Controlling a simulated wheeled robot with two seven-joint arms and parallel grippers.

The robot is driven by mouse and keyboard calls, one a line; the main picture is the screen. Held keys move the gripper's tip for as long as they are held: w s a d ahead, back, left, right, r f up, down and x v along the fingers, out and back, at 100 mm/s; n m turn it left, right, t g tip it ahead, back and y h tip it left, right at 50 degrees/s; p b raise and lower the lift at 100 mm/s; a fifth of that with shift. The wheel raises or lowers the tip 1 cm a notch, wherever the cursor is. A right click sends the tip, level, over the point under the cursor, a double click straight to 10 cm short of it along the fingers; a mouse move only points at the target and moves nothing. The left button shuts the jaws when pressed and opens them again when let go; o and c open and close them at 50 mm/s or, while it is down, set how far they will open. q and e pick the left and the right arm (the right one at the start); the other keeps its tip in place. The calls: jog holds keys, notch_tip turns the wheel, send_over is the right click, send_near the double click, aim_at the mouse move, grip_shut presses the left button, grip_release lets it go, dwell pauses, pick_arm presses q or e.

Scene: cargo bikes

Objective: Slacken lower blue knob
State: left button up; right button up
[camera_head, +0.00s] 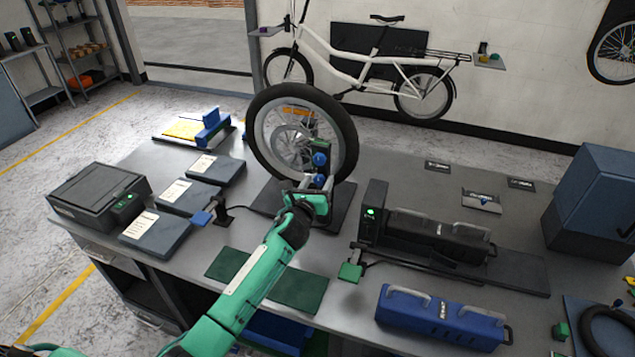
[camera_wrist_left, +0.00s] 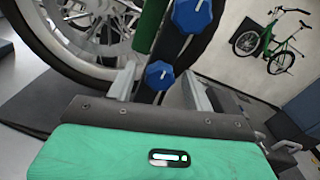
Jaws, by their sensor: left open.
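The lower blue knob (camera_head: 319,180) is on the green and dark holder in front of the spoked bicycle wheel (camera_head: 262,112). The upper blue knob (camera_head: 320,159) is just above it. My left gripper (camera_head: 317,189) reaches up from below in front of the wheel. In the left wrist view, the lower knob (camera_wrist_left: 159,75) shows between the two open fingers (camera_wrist_left: 158,80), with a visible gap on each side. The upper knob (camera_wrist_left: 192,14) is beyond the fingertips. My right gripper is not in view.
The grey workbench (camera_head: 385,185) holds a black device (camera_head: 430,235) on the right and a blue box with handles (camera_head: 440,315) at front right. Dark blue cases (camera_head: 155,232) and a black box (camera_head: 100,193) stand left. A green mat (camera_head: 300,290) lies under my arm.

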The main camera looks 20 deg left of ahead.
pick_arm(q)
jog(key=shift+c, duration=0.2)
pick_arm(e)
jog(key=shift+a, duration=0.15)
pick_arm(q)
jog(key=c, duration=0.9)
jog(key=shift+c, duration=0.2)
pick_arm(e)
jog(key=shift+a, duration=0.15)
